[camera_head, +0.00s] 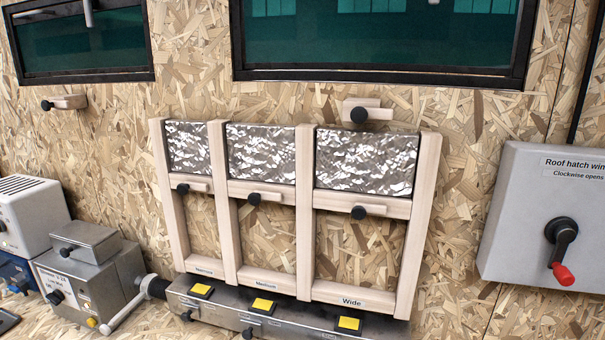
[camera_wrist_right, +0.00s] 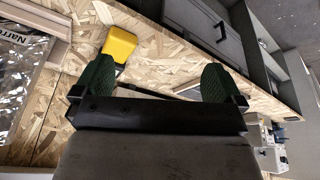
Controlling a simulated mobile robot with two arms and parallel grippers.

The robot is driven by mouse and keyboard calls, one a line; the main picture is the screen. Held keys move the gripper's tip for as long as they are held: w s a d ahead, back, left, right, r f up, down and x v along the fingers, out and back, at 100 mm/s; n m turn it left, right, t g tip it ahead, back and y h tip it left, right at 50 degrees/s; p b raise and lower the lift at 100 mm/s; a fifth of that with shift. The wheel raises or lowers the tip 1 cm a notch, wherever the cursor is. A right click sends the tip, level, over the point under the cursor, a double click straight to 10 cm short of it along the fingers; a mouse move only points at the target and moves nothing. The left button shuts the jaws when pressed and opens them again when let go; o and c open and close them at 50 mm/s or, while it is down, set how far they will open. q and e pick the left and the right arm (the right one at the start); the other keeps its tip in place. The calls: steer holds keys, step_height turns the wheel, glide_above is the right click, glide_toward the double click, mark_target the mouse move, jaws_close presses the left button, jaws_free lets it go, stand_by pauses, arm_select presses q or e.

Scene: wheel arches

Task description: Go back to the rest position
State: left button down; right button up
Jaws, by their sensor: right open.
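My right gripper (camera_wrist_right: 156,80) shows in the right wrist view. Its two dark green fingers stand wide apart with nothing between them. A yellow block (camera_wrist_right: 119,44) lies beyond the left finger, apart from the gap. Neither gripper shows in the head view, and my left gripper is out of sight. The head view faces a pale wooden frame (camera_head: 304,215) with three bays; the right one is labelled "Wide". A crinkled silvery panel fills the top of each bay, and the openings below are empty.
A metal box with yellow pads (camera_head: 260,318) runs under the frame. A grey crank box (camera_head: 525,215) is at right, and grey machines (camera_head: 90,275) are at left. In the wrist view, dark drawers (camera_wrist_right: 205,30) stand beyond the chipboard surface (camera_wrist_right: 160,50).

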steer(key=s+f+g, duration=0.1)
steer(key=s+f, duration=0.1)
steer(key=f, duration=1.2)
steer(key=s+f+g, duration=0.1)
steer(key=s+f, duration=0.1)
steer(key=f, duration=1.3)
steer(key=s+d+f+g+b, duration=0.1)
steer(key=s+d+f, duration=0.2)
steer(key=s+f, duration=1.1)
steer(key=shift+s+d+f, duration=0.15)
steer(key=shift+s+f, duration=0.15)
steer(key=shift+s, duration=0.35)
